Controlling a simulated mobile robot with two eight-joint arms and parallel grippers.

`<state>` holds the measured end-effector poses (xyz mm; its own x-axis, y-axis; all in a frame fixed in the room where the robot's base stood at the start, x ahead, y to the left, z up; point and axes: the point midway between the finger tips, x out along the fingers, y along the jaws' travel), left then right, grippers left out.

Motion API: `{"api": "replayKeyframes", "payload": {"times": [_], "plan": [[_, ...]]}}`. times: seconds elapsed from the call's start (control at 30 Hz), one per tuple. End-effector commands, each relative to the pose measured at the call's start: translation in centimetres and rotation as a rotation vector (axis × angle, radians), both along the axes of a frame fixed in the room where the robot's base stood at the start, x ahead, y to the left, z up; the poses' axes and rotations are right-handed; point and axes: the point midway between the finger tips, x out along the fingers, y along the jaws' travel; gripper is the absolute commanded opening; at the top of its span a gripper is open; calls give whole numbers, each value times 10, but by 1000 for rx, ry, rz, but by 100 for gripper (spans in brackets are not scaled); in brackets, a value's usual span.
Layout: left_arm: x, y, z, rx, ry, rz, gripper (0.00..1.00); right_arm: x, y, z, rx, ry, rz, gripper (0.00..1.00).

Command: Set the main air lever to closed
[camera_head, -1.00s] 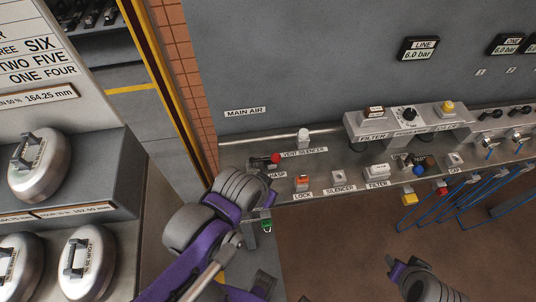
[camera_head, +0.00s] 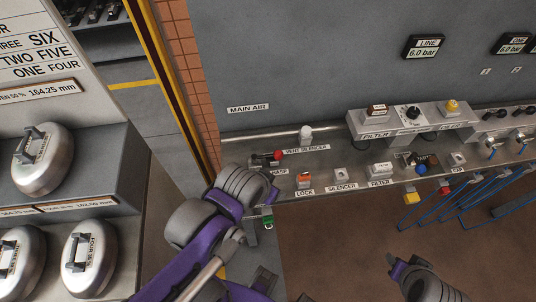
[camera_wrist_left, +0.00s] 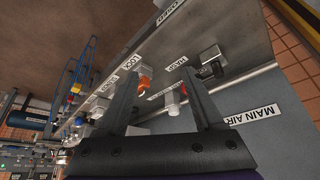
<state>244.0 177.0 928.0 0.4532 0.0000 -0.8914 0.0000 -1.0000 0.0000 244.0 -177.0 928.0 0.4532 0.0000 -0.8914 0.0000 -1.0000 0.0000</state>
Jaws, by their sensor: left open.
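The main air lever (camera_head: 266,157) is a dark lever with a red knob, on the bench below the MAIN AIR label (camera_head: 248,108). In the head view it sits just beyond my left wrist, which hides part of the bench. In the left wrist view its red knob (camera_wrist_left: 184,88) shows by the right finger, and its dark body on a grey block (camera_wrist_left: 211,66) lies beyond that finger. My left gripper (camera_wrist_left: 158,74) is open, its two fingers spread apart with nothing held. I cannot tell whether a finger touches the lever. My right gripper's fingers do not show.
An orange lock (camera_head: 304,180), a white vent silencer (camera_head: 306,132) and the filter box (camera_head: 376,123) stand on the bench nearby. Blue hoses (camera_head: 480,195) hang at the right. A rack with round metal weights (camera_head: 42,158) stands at the left.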

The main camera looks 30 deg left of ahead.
Motion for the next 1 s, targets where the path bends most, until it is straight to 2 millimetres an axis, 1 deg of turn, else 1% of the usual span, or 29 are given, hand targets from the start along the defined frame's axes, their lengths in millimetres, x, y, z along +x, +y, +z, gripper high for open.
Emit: {"api": "replayKeyframes", "payload": {"times": [0.03,0.1,0.13,0.17,0.23,0.27,0.37,0.4,0.47,0.5,0.57,0.6,0.7,0.8,0.83,0.9,1.0], "plan": [[0,0,0,-2,1,4,59,0,0,0,0,0,0,43],[3,2,1,-17,13,37,46,-1,0,-3,0,2,0,43],[5,3,3,-30,22,68,43,-1,0,-4,0,3,0,43],[8,5,5,-47,35,107,43,-2,0,-7,0,4,0,43],[17,11,10,-104,79,246,43,-4,0,-14,0,8,0,43],[22,14,13,-133,102,323,43,-5,0,-17,0,10,0,43],[42,28,23,-237,192,633,43,-8,0,-31,0,16,0,43],[51,34,28,-277,227,771,43,-10,0,-36,0,18,0,43],[64,44,34,-328,277,976,43,-11,0,-43,0,21,0,43],[72,51,38,-357,307,1115,43,-12,0,-48,0,23,0,43],[84,62,42,-394,350,1325,43,-13,0,-55,0,25,0,43],[91,69,45,-413,376,1461,43,-14,0,-59,0,27,0,43],[107,87,50,-438,423,1771,43,-15,0,-68,0,30,0,43],[118,100,54,-443,452,2012,43,-16,0,-74,0,32,0,43],[120,103,55,-441,458,2068,43,-16,0,-75,0,32,0,43],[124,108,56,-437,466,2167,43,-16,0,-77,0,33,0,43],[126,112,57,-432,470,2245,43,-17,0,-79,0,33,0,43]]}}
